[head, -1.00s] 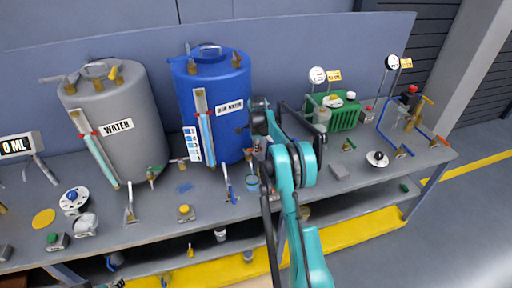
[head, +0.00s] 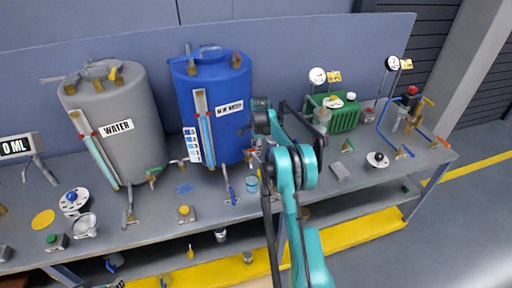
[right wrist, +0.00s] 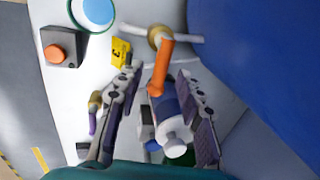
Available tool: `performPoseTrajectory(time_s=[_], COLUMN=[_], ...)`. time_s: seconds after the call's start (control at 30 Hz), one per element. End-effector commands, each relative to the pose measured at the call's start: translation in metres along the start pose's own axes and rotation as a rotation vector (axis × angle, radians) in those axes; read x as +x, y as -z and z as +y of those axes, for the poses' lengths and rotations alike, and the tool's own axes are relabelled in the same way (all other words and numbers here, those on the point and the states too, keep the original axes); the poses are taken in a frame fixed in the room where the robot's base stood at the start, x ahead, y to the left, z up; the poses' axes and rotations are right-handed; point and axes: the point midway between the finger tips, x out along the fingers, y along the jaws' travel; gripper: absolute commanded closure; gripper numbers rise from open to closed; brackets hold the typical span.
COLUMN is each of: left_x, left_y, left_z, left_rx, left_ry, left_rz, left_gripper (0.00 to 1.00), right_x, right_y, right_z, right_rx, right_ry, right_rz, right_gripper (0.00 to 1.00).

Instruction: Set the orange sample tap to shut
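The orange sample tap shows in the right wrist view as an orange lever handle (right wrist: 162,66) on a brass body (right wrist: 159,37), with a yellow tag marked 3 (right wrist: 121,52) beside it. My right gripper (right wrist: 158,108) is open there, with one finger on each side of the lever's lower end. I cannot tell whether either finger touches it. A grey-white and blue cylindrical part (right wrist: 172,128) lies between the fingers, below the lever. In the head view my right arm (head: 295,165) reaches to the blue tank's right side and hides this tap. My left gripper is not in view.
The blue tank (head: 228,85) stands close to the right gripper; its wall (right wrist: 265,60) fills the right of the wrist view. A cup with blue liquid (head: 252,184) and a button box (head: 184,214) stand nearby. A grey water tank (head: 130,145) stands left.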

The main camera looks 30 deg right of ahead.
Motion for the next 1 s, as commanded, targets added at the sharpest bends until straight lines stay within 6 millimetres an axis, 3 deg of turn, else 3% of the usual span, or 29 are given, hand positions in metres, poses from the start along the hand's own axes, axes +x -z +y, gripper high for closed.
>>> performPoseTrajectory(time_s=[0.27,0.7,1.0], left_x=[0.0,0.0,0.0], left_y=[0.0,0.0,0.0], left_z=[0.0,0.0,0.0], left_rx=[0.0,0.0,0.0], left_ry=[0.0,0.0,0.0], left_rz=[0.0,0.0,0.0], left_gripper=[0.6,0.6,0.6], right_x=[-0.01,-0.098,-0.12], right_y=[0.0,0.0,0.0], right_z=[0.0,0.0,0.0], right_rx=[0.001,0.0,0.0], right_ry=[0.0,0.0,0.0], right_rz=[0.0,0.0,0.0], right_gripper=[0.63,0.63,0.63])
